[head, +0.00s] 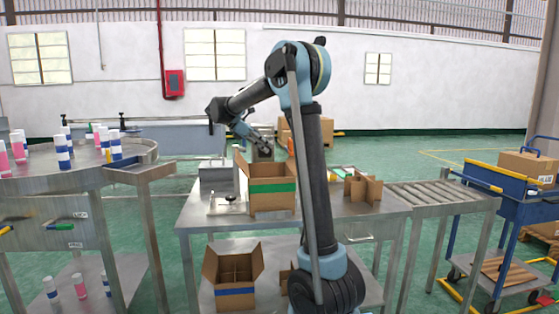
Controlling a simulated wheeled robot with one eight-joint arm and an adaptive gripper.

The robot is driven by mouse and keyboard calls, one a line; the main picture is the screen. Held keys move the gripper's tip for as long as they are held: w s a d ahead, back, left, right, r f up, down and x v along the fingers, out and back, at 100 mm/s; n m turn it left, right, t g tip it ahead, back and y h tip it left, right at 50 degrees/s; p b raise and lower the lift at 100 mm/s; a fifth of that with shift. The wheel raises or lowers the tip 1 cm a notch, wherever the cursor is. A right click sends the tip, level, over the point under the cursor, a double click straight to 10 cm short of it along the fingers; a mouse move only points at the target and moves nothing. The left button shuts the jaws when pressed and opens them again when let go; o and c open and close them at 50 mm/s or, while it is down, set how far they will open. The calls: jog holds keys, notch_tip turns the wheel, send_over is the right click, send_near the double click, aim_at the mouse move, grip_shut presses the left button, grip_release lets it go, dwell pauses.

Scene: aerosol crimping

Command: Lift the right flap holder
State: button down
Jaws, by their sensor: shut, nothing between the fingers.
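An open cardboard box (272,199) with a green band stands on the metal table (200,217), its left flap (241,163) raised. A metal fixture (215,178) stands at the box's left, with a small black-knobbed part (230,198) in front of it. I cannot make out the right flap holder for certain; my arm covers the box's right side. A small orange part (291,147) shows beside my arm. My gripper (264,150) is above and behind the box, shut and empty, pointing down to the right. Whether it touches anything is too small to tell.
A cardboard divider (363,189) stands on the table right of my arm, near a roller conveyor (432,196). Another open box (234,274) with a blue band sits on the lower shelf. A round table (45,184) with several cans is at left, a blue cart (515,192) at right.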

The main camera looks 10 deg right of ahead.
jog(key=x, duration=1)
jog(key=shift+r, duration=0.3)
